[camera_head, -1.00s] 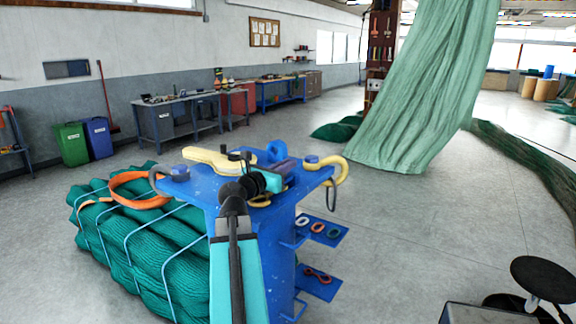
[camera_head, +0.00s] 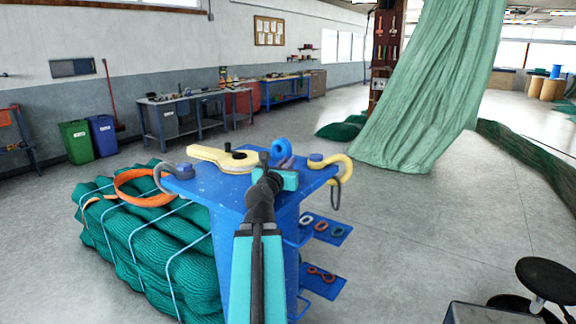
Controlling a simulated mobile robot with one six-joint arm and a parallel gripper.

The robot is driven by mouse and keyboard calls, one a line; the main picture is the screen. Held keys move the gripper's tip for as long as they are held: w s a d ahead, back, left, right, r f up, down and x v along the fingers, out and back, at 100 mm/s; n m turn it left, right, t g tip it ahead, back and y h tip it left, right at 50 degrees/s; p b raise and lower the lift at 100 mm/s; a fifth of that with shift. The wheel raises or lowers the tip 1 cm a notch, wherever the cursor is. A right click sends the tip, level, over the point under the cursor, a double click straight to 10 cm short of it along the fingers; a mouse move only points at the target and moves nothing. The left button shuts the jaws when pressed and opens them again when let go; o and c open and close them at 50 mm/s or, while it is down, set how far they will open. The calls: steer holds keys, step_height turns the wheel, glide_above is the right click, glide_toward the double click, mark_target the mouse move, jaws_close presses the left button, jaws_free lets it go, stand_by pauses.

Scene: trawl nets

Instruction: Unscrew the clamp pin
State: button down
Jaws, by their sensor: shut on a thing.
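A blue stand (camera_head: 200,190) carries a pale yellow clamp-like piece (camera_head: 215,155) with dark fittings, lying on the left of its top. A short dark upright pin (camera_head: 263,158), which looks like the clamp pin, shows at the middle of the stand top. My gripper (camera_head: 283,178), with teal and black parts, reaches over the stand's front edge and is shut at this pin. My own wrist hides most of the jaws and the pin's lower part.
Green netting bundles (camera_head: 150,245) with an orange strap (camera_head: 140,188) lie left.

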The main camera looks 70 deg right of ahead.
steer(key=shift+w+f+n+t+b, duration=0.15)
steer(key=shift+n+t+b, duration=0.3)
steer(key=shift+t, duration=0.35)
steer(key=c, duration=1.9)
jaws_free()
steer(key=shift+o, duration=0.2)
steer(key=shift+a+b, duration=0.3)
steer(key=shift+b, duration=1.05)
steer(key=a+b, duration=0.1)
steer(key=b, duration=0.3)
steer(key=shift+s+a+b, duration=0.2)
steer(key=shift+a+b, duration=0.15)
steer(key=shift+b, duration=0.05)
steer(key=shift+a+b, duration=0.25)
steer(key=shift+b, duration=0.35)
steer(key=a+b, duration=0.5)
steer(key=b, duration=0.2)
steer(key=s+a+b, duration=0.1)
steer(key=a+b, duration=0.2)
steer(key=shift+s+a+f+b, duration=0.1)
steer(key=shift+a+b, duration=0.2)
steer(key=shift+b, duration=0.1)
steer(key=shift+s+a+b, duration=0.15)
steer(key=shift+a+b, duration=0.6)
steer(key=shift+a, duration=0.35)
